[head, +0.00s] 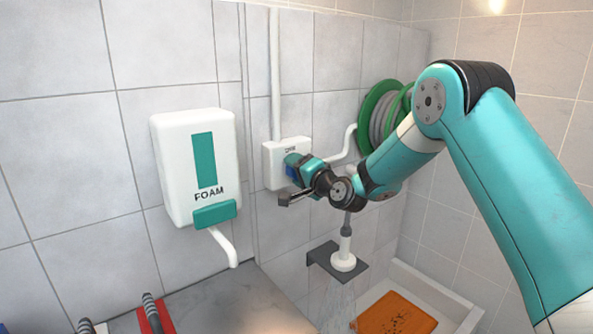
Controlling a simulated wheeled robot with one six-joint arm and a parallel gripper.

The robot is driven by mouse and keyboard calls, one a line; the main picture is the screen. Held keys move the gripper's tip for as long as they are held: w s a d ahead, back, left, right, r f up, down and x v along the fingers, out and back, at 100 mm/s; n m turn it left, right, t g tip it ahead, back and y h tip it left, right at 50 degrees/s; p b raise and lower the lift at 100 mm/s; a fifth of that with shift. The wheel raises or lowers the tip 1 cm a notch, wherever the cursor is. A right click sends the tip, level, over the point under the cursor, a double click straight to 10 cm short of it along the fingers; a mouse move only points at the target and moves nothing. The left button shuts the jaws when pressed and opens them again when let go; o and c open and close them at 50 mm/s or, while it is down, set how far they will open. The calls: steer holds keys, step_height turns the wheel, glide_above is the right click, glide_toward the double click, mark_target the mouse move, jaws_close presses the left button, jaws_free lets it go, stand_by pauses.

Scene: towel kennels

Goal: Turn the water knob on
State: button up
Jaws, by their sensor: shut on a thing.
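The white control box (270,165) is on the tiled wall in the middle of the head view, with a pipe above it and small dark lettering. My gripper (298,164) is up against its front, shut on the water knob (290,171), of which only a small blue part seems to show. The fingers and wrist hide most of the knob, so its angle cannot be read. A white spray head (343,261) sits in a dark wall bracket (322,257) below right, and thin streaks of water fall from it.
A white FOAM dispenser (170,165) with a teal lever hangs left of the box. A green hose reel (374,118) is behind my arm. Below are a grey counter (205,300), a red-based brush (155,314), and an orange mat (398,314) in a white basin (455,303).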

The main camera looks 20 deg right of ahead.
steer(key=shift+m+p, duration=0.5)
steer(key=shift+m, duration=1.7)
steer(key=o, duration=0.9)
steer(key=shift+o, duration=0.2)
steer(key=b+v, duration=0.8)
steer(key=v, duration=0.9)
steer(key=shift+s+b, duration=0.25)
steer(key=shift+b, duration=0.1)
